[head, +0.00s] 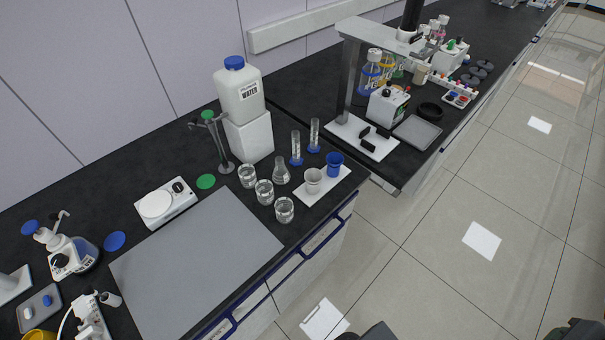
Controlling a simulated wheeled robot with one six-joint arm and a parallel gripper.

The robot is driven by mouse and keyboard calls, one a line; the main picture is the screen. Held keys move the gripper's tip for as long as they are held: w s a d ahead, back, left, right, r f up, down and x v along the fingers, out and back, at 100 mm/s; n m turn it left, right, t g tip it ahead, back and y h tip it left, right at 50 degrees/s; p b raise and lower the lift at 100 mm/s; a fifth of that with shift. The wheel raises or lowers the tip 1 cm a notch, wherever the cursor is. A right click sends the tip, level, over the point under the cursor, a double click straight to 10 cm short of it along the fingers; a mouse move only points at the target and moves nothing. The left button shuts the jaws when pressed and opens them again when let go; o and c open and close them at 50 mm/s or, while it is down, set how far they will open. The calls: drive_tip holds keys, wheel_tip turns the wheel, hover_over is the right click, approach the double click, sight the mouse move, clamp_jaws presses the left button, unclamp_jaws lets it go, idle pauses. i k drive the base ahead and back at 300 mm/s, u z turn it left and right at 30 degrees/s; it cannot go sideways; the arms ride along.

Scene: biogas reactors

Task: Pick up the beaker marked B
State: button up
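Three clear glass beakers stand upright in a slanting row on the black bench, beside the far right corner of the grey mat. One beaker (247,176) is at the back, one beaker (265,193) is in the middle and one beaker (284,211) is nearest the bench's front edge. Their markings are too small to read, so I cannot tell which is B. I cannot make out my gripper in this view.
A conical flask (281,173), two measuring cylinders and a white tray (325,184) with a white and a blue cup stand close to the right of the beakers. A clamp stand (222,150) and water canister (240,90) are behind. The grey mat (195,262) is clear.

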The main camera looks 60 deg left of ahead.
sight(263, 188)
drive_tip(key=u, duration=0.05)
drive_tip(key=i, duration=0.45)
drive_tip(key=u, duration=4.05)
drive_tip(key=i, duration=0.5)
drive_tip(key=z, duration=0.05)
